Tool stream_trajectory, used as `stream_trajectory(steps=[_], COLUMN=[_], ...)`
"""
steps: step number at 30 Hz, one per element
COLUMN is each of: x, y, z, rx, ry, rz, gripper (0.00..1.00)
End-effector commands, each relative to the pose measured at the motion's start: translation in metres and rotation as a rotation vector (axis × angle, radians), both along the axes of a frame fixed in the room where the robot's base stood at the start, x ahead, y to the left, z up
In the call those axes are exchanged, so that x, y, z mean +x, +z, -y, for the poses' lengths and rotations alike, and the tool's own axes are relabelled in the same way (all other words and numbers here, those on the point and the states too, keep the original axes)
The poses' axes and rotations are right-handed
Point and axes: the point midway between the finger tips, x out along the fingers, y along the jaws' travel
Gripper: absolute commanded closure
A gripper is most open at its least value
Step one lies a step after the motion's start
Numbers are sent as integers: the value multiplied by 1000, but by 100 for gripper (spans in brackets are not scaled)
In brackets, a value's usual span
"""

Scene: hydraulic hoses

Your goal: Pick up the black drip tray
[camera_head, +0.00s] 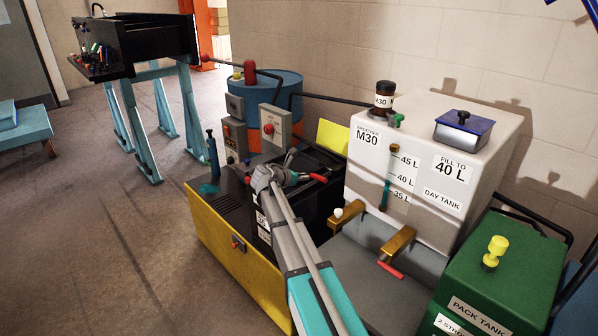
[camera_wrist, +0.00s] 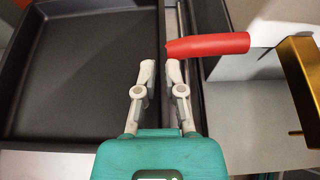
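The black drip tray (camera_wrist: 75,75) fills the left of the wrist view, a wide shallow dark pan seen from above. Its right wall runs up the picture by my gripper (camera_wrist: 160,68). The two pale fingertips are a narrow gap apart, with the tray's right rim close to that gap; I cannot tell whether either finger touches it. In the head view my gripper (camera_head: 289,163) is above the dark unit beside the white tank, small and partly hidden by my arm. I cannot clearly make out the tray there.
A red handle (camera_wrist: 207,45) lies just right of my fingertips, with a brass valve (camera_wrist: 303,85) farther right. The white day tank (camera_head: 435,150) stands right of my arm, and the green pack tank (camera_head: 505,270) beyond it. Open floor (camera_head: 130,250) lies left of the yellow-sided unit (camera_head: 240,265).

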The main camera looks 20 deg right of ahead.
Motion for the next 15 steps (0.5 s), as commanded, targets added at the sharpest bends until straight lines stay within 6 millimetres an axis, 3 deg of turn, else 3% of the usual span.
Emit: stream_trajectory(steps=[15], x=[0], y=[0], z=[0], rx=[0], ry=[0], rz=[0], gripper=[100])
